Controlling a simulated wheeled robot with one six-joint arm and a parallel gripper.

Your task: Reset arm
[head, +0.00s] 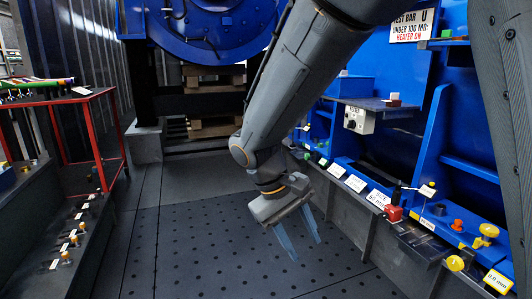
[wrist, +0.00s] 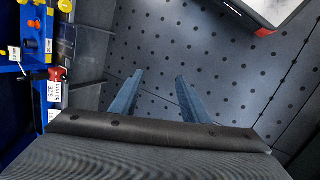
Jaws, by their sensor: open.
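My gripper (head: 297,234) hangs at the end of my grey arm in the middle of the head view, pointing down over the dotted floor. Its two blue fingers are apart, with nothing between them. The wrist view also shows my gripper (wrist: 157,88) open and empty, with the dark perforated floor (wrist: 230,75) beyond it. No object touches the fingers.
A red-framed cart (head: 97,140) and a low shelf (head: 75,240) of small parts stand left. A large blue motor (head: 205,30) is behind. The middle floor is clear.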

